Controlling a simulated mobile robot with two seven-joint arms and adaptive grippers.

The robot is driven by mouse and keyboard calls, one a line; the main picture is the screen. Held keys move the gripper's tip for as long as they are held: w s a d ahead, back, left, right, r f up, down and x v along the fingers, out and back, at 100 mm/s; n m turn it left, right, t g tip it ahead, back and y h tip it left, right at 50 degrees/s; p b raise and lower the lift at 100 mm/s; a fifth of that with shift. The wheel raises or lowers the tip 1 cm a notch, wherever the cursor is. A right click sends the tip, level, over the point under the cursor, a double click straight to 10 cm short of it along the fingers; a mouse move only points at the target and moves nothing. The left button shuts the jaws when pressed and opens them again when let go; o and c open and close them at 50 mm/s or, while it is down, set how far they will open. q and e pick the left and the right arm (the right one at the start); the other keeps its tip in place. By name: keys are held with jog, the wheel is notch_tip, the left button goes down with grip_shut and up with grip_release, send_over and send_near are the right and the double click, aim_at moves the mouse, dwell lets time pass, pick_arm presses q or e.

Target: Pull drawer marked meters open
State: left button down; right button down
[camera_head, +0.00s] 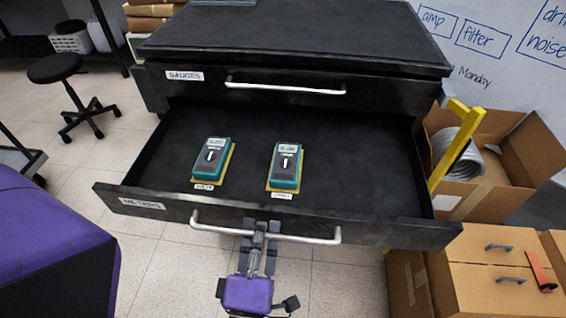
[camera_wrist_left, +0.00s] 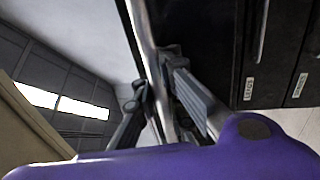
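The drawer marked METERS (camera_head: 330,228) is pulled well out of the black cabinet, with its label (camera_head: 142,204) at the left of its front. Its silver handle (camera_head: 310,239) spans the middle of the front; the bar (camera_wrist_left: 143,30) also runs between my fingers in the left wrist view. My left gripper (camera_head: 260,230), with a purple body, comes up from below at the middle of the handle. Its fingers (camera_wrist_left: 155,72) close on the bar from both sides. Two teal meters (camera_head: 212,158) and (camera_head: 286,165) lie on tan labelled pads inside. My right gripper is out of view.
The GAUGES drawer (camera_head: 300,90) above is shut. Open cardboard boxes (camera_head: 500,165) and a yellow frame (camera_head: 458,150) stand close to the right. A closed carton (camera_head: 495,280) is at the lower right. A black stool (camera_head: 56,68) stands on tiled floor at left.

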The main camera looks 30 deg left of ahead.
pick_arm(q)
jog(key=shift+v, duration=0.85)
jog(key=shift+f, duration=0.1)
jog(key=c, duration=2.1)
grip_release()
jog(key=shift+w, duration=0.1)
jog(key=v, duration=0.7)
jog(key=shift+s, duration=0.25)
jog(key=shift+d, duration=0.1)
